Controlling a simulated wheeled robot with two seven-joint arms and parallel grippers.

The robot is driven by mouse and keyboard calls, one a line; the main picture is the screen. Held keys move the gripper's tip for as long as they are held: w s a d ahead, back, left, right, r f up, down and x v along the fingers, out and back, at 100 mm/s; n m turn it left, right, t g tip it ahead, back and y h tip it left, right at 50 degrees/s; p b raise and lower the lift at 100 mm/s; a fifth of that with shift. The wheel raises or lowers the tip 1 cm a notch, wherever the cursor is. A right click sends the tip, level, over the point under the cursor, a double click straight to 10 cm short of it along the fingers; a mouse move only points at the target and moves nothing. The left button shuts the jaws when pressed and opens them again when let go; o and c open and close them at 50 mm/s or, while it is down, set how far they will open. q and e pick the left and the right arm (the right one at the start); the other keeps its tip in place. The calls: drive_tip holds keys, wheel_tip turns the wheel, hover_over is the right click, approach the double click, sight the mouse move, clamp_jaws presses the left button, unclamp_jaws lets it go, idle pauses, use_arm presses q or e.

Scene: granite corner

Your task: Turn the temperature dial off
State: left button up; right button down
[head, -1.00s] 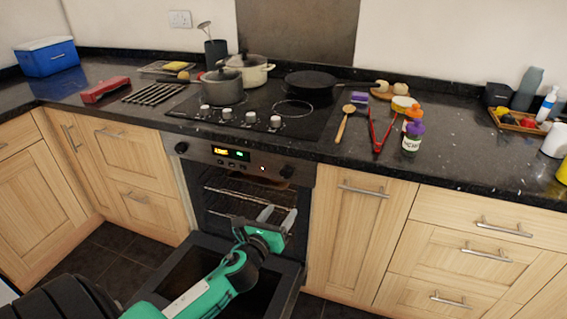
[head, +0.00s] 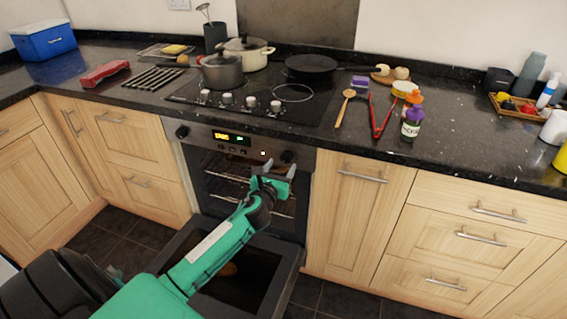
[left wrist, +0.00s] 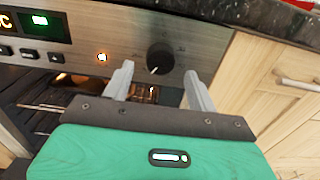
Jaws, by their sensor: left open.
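The oven's control panel (head: 226,145) has a dark dial at its left end (head: 183,132) and a dark dial at its right end (head: 287,157). In the left wrist view the right dial (left wrist: 160,59) is round and black with a white pointer mark aimed down and slightly left. My left gripper (head: 273,175) is open and empty, just below and in front of this dial. In the left wrist view its fingers (left wrist: 158,82) stand to either side below the dial, apart from it. My right gripper is not in view.
The oven door (head: 235,270) hangs open below my left arm, with racks (head: 225,180) inside the oven. The worktop edge overhangs the panel. Several small hob knobs (head: 251,102) stand above, with pots and a pan behind them.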

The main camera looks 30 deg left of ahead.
sight(285, 160)
use_arm(q)
drive_tip(key=shift+x, duration=1.1)
drive_tip(key=shift+w+a, duration=0.1)
drive_tip(key=shift+w, duration=0.35)
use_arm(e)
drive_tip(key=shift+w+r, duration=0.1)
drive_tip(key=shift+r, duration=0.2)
use_arm(q)
drive_tip(key=c, duration=1)
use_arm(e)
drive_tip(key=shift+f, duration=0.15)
